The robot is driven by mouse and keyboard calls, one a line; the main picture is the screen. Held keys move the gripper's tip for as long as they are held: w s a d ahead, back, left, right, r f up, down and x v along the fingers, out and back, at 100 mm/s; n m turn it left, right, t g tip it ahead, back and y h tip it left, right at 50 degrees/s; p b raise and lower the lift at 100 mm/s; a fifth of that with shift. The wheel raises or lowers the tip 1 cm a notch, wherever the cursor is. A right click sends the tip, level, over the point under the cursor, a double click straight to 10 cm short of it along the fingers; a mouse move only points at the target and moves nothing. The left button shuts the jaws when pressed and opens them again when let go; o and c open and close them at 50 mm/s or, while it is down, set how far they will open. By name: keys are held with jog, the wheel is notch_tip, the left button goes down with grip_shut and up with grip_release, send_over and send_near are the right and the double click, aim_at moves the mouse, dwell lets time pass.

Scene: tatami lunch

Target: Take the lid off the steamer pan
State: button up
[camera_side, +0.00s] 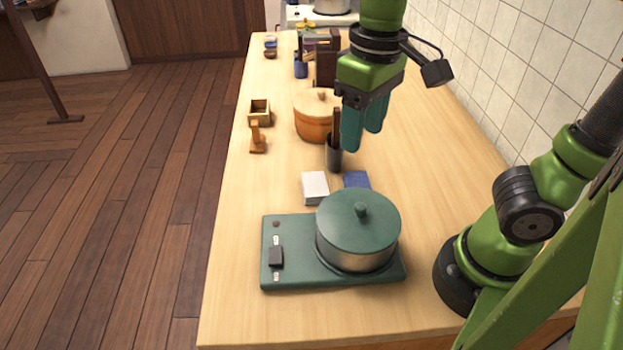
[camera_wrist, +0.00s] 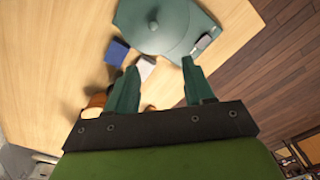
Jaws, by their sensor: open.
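The steamer pan (camera_side: 352,262) stands on a green hot plate (camera_side: 290,278) near the front of the wooden table. Its green lid (camera_side: 340,222) with a round knob sits on top of it. The lid also shows at the top of the wrist view (camera_wrist: 172,30). My gripper (camera_side: 362,142) is open and empty, with green fingers pointing down. It hangs above the table, behind the pan in the side view and clear of the lid. In the wrist view my fingers (camera_wrist: 157,90) are spread apart with nothing gripped.
A white box (camera_side: 315,187) and a blue box (camera_side: 357,180) lie just behind the pan. A dark cup with a handle-like item (camera_side: 334,155) and a lidded wooden tub (camera_side: 312,118) stand near my fingers. A small wooden box (camera_side: 259,110) is at the left edge. The tiled wall is on the right.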

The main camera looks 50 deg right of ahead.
send_over(360, 206)
notch_tip(360, 206, down, 11)
jog(key=shift+a+r, duration=0.1)
jog(key=shift+a, duration=0.05)
jog(key=f, duration=0.5)
jog(key=shift+d+f, duration=0.2)
jog(key=shift+f, duration=0.15)
grip_shut()
